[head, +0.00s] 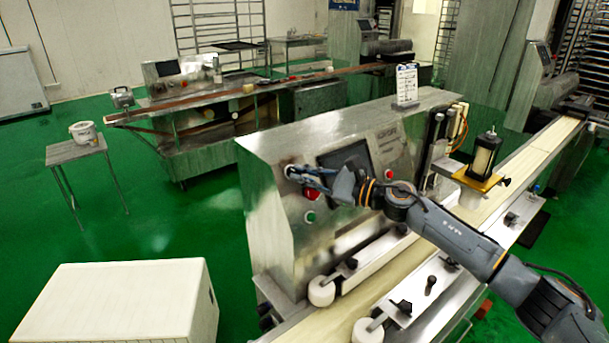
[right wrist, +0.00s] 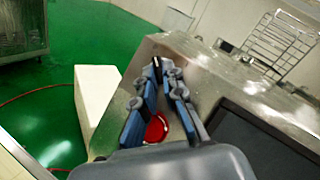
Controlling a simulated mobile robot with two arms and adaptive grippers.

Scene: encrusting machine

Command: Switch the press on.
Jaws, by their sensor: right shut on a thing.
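The press (head: 265,200) is a stainless steel machine with a sloped control face. The face carries a dark screen (head: 352,158), a red button (head: 311,193), a green button (head: 310,216) and another red button (head: 389,173) to the right of the screen. My right gripper (head: 293,171) reaches across the screen to the upper left of the face. Its fingertips are shut on a small switch knob there, mostly hidden by the fingers. In the right wrist view the fingers (right wrist: 164,68) nearly meet at their tips, with the red button (right wrist: 157,128) behind them. My left gripper is not in view.
A white box (head: 120,300) stands on the green floor at lower left. The conveyor (head: 385,275) with rollers runs along the front of the press.

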